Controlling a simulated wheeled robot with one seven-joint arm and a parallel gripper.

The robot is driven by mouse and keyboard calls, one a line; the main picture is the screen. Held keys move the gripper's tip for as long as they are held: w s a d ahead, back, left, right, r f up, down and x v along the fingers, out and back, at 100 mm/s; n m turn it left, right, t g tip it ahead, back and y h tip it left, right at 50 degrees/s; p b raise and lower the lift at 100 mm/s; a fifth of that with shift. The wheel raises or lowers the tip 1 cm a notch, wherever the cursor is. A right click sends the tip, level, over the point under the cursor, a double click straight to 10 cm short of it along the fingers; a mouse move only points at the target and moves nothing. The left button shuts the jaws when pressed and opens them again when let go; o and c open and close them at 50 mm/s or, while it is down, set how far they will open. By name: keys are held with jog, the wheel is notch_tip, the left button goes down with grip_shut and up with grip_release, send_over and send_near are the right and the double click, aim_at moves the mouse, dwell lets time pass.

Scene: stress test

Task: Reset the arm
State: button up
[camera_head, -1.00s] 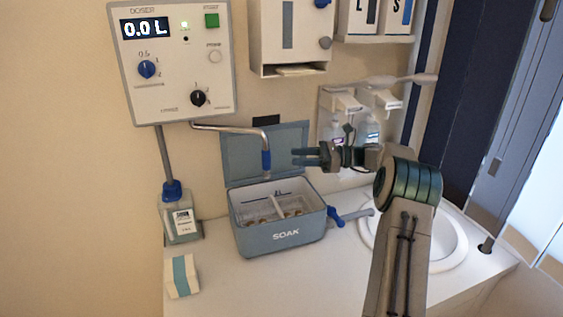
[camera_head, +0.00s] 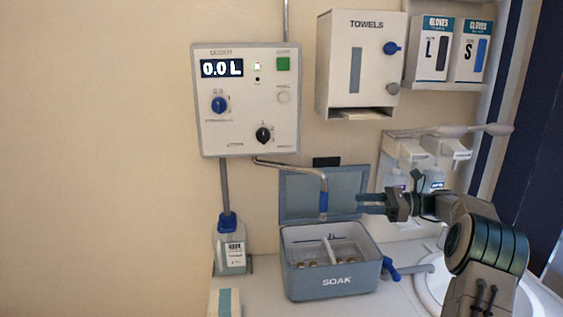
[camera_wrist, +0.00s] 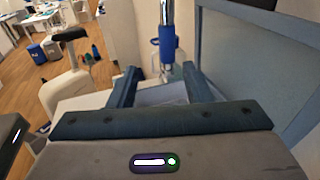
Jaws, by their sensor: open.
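My gripper (camera_head: 370,203) is open and empty, held level above the right part of the soak box. Its two fingers also show apart in the wrist view (camera_wrist: 161,88), with the blue-tipped spout (camera_wrist: 168,45) ahead of them. My arm comes in from the lower right, over the sink.
The grey SOAK box (camera_head: 333,282) stands on the counter with its lid (camera_head: 300,197) open; small items lie inside. The dosing panel (camera_head: 246,135) reads 0.0 L. A towel dispenser (camera_head: 372,60), glove boxes (camera_head: 433,50), a blue-capped bottle (camera_head: 231,258) and a sink (camera_head: 428,290) surround it.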

jog(key=s+a+n+g+h, duration=0.3)
jog(key=s+a+n+h, duration=0.5)
jog(key=s+a, duration=0.65)
jog(key=s+f+n+t+h, duration=0.1)
jog(key=s+n+h, duration=0.3)
jog(key=s, duration=0.7)
jog(key=s+d+f+n+t+h, duration=0.1)
jog(key=s+f+n+h, duration=0.3)
jog(key=s+n, duration=0.4)
jog(key=s, duration=0.3)
jog(key=shift+s+n+t+h, duration=0.25)
jog(key=shift+n+t+h, duration=0.05)
dwell(0.7)
jog(key=shift+c, duration=1)
jog(key=shift+f, duration=0.1)
